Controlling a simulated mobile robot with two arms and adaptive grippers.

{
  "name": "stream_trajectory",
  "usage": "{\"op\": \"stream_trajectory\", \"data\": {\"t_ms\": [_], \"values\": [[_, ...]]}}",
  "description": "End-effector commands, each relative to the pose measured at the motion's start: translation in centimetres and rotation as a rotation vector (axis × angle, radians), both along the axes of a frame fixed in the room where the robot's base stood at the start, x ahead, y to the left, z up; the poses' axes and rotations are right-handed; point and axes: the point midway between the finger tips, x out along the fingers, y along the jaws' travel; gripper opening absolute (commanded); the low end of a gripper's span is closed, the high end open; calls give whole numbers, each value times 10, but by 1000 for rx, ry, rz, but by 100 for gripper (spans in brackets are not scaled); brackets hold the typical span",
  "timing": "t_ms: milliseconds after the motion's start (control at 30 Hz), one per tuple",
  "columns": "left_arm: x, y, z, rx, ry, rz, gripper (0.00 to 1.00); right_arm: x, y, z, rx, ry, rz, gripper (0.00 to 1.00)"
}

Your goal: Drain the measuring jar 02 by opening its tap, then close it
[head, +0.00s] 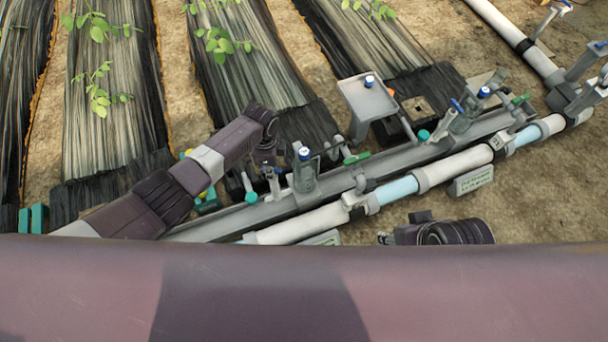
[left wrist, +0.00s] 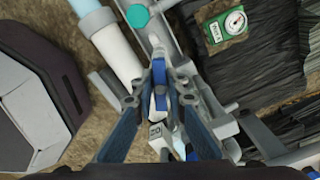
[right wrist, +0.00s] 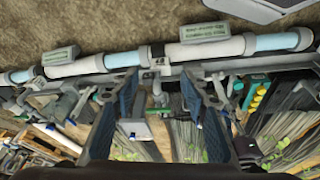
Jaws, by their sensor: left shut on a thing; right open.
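In the left wrist view my left gripper (left wrist: 165,84) is shut on a small blue tap handle (left wrist: 160,72). A pale tag with small dark digits (left wrist: 155,130) shows between its fingers; the digits are hard to read. In the head view my left gripper (head: 268,153) reaches down at the rail, just left of a clear measuring jar (head: 305,177) with a blue top. No number is readable on that jar there. The jar's liquid level and the tap's exact angle are hard to tell. In the right wrist view my right gripper (right wrist: 160,92) is open, with nothing gripped.
A grey rail (head: 230,222) and a white pipe (head: 300,226) with clear blue sections run diagonally. A raised grey tray (head: 368,99) and a second jar (head: 464,118) stand farther right. A green box with a dial (left wrist: 224,27) shows in the left wrist view.

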Motion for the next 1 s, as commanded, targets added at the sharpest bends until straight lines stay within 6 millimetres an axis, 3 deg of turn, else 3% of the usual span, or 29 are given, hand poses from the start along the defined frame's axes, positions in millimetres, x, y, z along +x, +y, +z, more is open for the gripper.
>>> {"op": "stream_trajectory", "data": {"t_ms": [467, 1000], "values": [[2, -1, 0, -1, -7, -700, 0, -2, 0, -19, -1, 6, 0, 41], [2, -1, 1, 0, -6, -1106, 0, 58, 17, -2, 47, -230, 19, 41]]}}
